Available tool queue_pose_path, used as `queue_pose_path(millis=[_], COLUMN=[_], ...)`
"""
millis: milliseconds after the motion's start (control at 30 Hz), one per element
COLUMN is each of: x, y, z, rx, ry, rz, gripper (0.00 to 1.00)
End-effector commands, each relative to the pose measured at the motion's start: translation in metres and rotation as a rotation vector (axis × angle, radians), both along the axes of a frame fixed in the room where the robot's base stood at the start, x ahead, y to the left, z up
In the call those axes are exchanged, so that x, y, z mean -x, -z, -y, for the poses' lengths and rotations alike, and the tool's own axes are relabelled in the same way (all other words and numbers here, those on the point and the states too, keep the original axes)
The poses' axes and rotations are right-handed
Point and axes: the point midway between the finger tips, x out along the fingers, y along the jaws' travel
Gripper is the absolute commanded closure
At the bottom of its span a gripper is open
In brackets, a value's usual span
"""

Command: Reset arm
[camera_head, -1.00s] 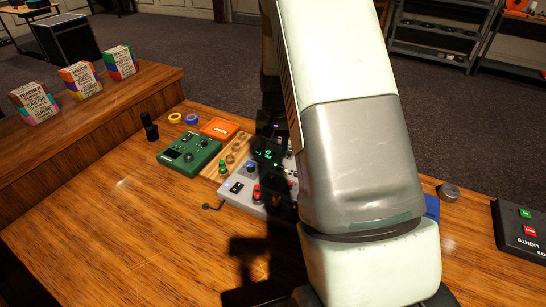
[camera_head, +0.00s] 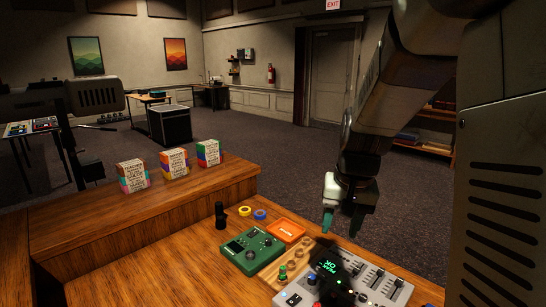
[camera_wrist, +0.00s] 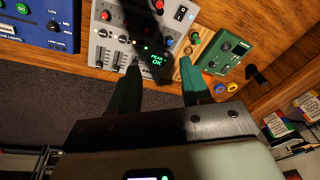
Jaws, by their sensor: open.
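My gripper (camera_head: 342,222) hangs over the far side of the grey mixing console (camera_head: 385,287) in the head view, with its green fingers pointing down. It is open and empty. In the wrist view, the two green fingers of my gripper (camera_wrist: 160,72) stand apart. The grey console (camera_wrist: 103,55) lies beyond them, with its sliders, red knobs and a small black screen (camera_wrist: 157,59) that reads "PEAK OK" in green. I see no contact between the fingers and the console.
Three printed boxes stand on the raised ledge (camera_head: 92,220). A blue panel (camera_wrist: 40,22) shows in the wrist view. The desk's front left is clear.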

Motion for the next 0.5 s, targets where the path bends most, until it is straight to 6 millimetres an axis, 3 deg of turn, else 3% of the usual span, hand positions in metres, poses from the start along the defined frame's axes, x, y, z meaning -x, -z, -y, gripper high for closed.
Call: queue_pose_path(millis=[33, 200, 333, 500], x=[0.015, 0.072, 0.119, 0.174], y=[-0.022, -0.074, -0.100, -0.116], z=[-0.005, -0.018, -0.025, -0.030], rx=[0.003, 0.024, 0.047, 0.083], ry=[-0.020, -0.082, -0.129, -0.176], rz=[0.034, 0.118, 0.183, 0.257], gripper=[0.52, 0.52, 0.52, 0.52])
